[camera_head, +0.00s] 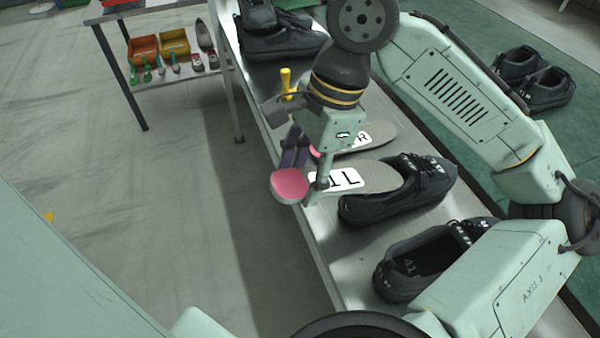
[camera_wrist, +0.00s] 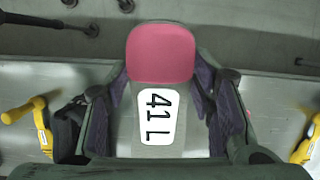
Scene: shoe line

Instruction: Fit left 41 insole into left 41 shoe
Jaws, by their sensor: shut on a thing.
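The insole marked 41 L (camera_head: 345,179) is grey with a pink heel pad (camera_head: 290,186). My gripper (camera_head: 308,180) is shut on it near the heel. In the wrist view, the insole (camera_wrist: 160,145) lies between the two purple fingers, label facing the camera. In the head view its far end reaches to the opening of a black shoe (camera_head: 400,195); I cannot tell whether it is inside or above. A second black shoe (camera_head: 430,262) sits nearer, with 41 readable inside. Which shoe is the left one is unclear.
Another insole marked R (camera_head: 365,137) lies on the bench (camera_head: 345,245) behind the held one. More black shoes (camera_head: 280,40) stand at the bench's far end. A pair of shoes (camera_head: 530,78) is on the green floor. A low shelf (camera_head: 180,80) with bins stands at left.

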